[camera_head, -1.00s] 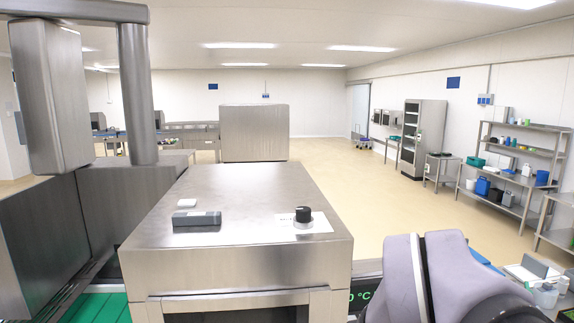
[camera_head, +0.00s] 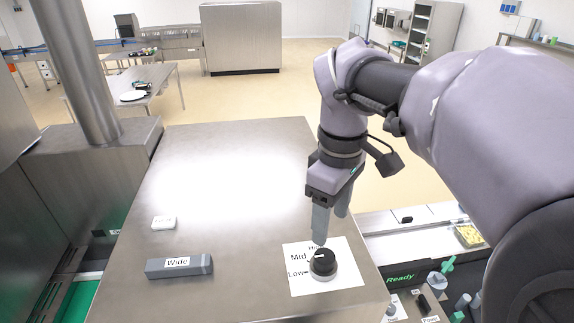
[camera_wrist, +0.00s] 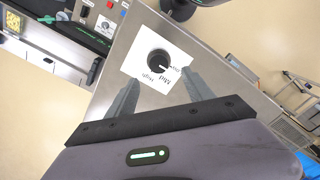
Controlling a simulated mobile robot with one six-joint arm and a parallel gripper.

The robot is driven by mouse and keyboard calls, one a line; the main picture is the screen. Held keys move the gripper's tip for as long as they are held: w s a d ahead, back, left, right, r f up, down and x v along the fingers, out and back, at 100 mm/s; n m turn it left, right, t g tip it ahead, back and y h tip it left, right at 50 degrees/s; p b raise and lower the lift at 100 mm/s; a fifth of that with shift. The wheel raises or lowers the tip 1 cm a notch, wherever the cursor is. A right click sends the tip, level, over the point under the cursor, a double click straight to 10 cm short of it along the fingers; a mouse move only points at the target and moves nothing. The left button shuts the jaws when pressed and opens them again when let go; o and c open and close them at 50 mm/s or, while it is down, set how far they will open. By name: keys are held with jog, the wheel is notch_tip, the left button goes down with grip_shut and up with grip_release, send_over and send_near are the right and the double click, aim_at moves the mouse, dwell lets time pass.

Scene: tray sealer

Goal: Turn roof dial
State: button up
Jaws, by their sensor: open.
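The roof dial (camera_head: 323,263) is a black round knob with a white mark, on a white card on the steel machine roof (camera_head: 225,230). The card reads Low and Mid; a third label is partly hidden. The mark seems to point toward Mid. My gripper (camera_head: 331,228) hangs fingers down just behind the dial in the head view, one fingertip overlapping the dial's top edge. In the wrist view the dial (camera_wrist: 158,61) sits beyond and between the two spread fingers of my gripper (camera_wrist: 163,82). The jaws are open and empty; touching cannot be told.
A grey block marked Wide (camera_head: 180,267) and a small white block (camera_head: 164,222) lie on the roof's left side. A steel post (camera_head: 78,70) rises at left. A lower panel with a green Ready display (camera_head: 400,278) and switches is at right.

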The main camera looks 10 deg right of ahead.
aim_at(325, 255)
jog(key=f, duration=1)
jog(key=shift+w+f+b, duration=0.15)
jog(key=shift+w+b, duration=0.1)
jog(key=shift+b, duration=0.15)
jog(key=shift+w+f, duration=0.1)
jog(key=shift+f, duration=0.1)
grip_shut()
